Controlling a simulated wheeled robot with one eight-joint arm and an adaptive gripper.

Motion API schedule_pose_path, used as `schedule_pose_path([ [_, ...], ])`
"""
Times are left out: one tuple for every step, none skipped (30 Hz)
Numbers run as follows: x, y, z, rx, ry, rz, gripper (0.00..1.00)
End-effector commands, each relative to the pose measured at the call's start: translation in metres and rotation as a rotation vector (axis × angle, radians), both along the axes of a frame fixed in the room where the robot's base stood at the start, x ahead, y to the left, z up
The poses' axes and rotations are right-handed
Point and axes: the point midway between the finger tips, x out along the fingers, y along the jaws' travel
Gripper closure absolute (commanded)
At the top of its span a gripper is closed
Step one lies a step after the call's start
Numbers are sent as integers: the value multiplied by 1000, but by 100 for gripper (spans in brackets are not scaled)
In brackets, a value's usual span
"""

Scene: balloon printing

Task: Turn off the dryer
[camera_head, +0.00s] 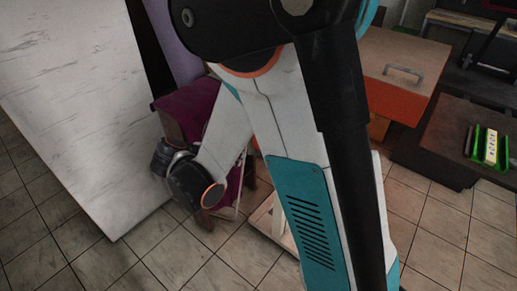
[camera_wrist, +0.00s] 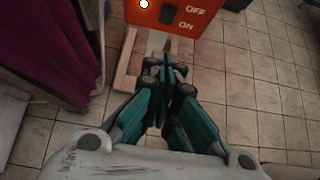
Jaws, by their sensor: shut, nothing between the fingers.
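The dryer shows in the wrist view as an orange-red box (camera_wrist: 225,8) at the top. Its face carries a dark switch (camera_wrist: 168,14) with the white words OFF above and ON below to the right of it. My gripper (camera_wrist: 168,66) is shut and empty, with its fingertips a little below the switch in the picture. I cannot tell whether the tips touch the box, nor which way the switch is set. In the head view, a box with an orange front and a handled top (camera_head: 395,100) stands behind my arm; the switch is not visible there.
A purple cloth (camera_wrist: 45,45) hangs at the left in the wrist view. A white marbled panel (camera_head: 75,110) stands at the left in the head view. Tiled floor is open below.

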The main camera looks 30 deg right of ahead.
Motion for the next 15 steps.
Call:
schedule_pose_path([
  [0, 0, 0, 0, -1, -1, 100],
  [0, 0, 0, 1, 0, -1, 100],
  [0, 0, 0, 1, 0, -1, 100],
  [0, 0, 0, 1, 0, -1, 100],
  [0, 0, 0, 1, -1, -1, 100],
  [0, -1, -1, 1, -1, -1, 100],
  [1, -2, -2, 1, -1, -2, 100],
  [1, -3, -3, 1, -1, -2, 100],
  [2, -6, -6, 2, 0, -3, 100],
  [3, -9, -8, 2, 0, -3, 100],
  [4, -12, -10, 2, -1, -5, 100],
  [5, -16, -14, 3, -2, -5, 100],
  [7, -19, -18, 3, -2, -5, 100],
  [8, -24, -22, 3, -2, -6, 100],
  [10, -29, -27, 3, -1, -5, 100],
])
